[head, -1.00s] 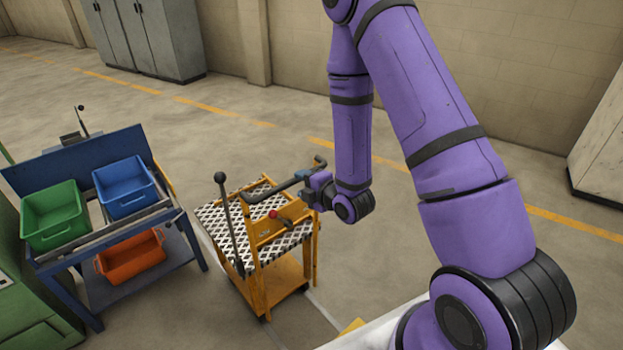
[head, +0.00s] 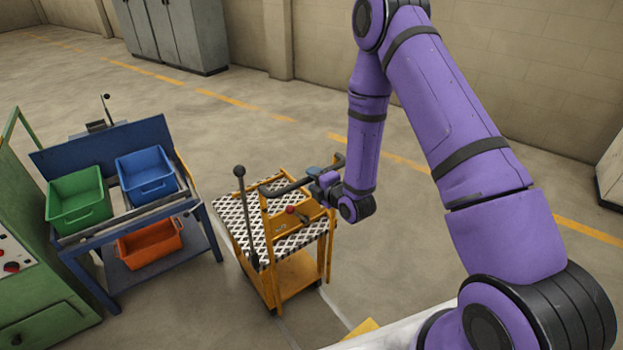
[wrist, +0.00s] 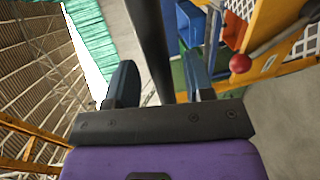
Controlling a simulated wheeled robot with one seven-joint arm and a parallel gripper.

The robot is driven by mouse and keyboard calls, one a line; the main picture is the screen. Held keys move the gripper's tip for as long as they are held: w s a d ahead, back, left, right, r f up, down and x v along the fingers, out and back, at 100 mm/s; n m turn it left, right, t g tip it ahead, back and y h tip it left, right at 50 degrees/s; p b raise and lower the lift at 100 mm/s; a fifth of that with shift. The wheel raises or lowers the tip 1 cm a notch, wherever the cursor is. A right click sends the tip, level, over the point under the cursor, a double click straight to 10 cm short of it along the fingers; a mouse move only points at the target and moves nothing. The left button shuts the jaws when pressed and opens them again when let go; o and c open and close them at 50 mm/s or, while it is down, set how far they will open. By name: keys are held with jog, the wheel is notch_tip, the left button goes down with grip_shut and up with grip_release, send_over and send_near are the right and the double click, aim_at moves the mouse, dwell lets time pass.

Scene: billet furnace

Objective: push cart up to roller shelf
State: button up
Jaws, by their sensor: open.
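The yellow cart (head: 285,285) stands in the middle of the head view, with a black-and-white patterned top, an upright black-knobbed lever (head: 245,215) and a red knob (head: 290,210). Its dark handle bar (head: 285,188) runs along the upper side. My gripper (head: 318,174) is at the right end of this bar. In the wrist view my gripper (wrist: 157,78) is open, and a dark bar (wrist: 150,45) passes between its fingers. I cannot tell whether they touch it. A blue rack (head: 95,150), possibly the roller shelf, stands left of the cart with a gap between.
The rack carries a green bin (head: 78,200) and a blue bin (head: 147,176), with an orange bin (head: 150,243) below. A green machine (head: 35,275) stands at far left. Grey cabinets (head: 180,35) line the back wall. Floor behind the cart is clear.

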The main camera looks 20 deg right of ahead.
jog(key=shift+x, duration=0.85)
jog(key=shift+c, duration=0.2)
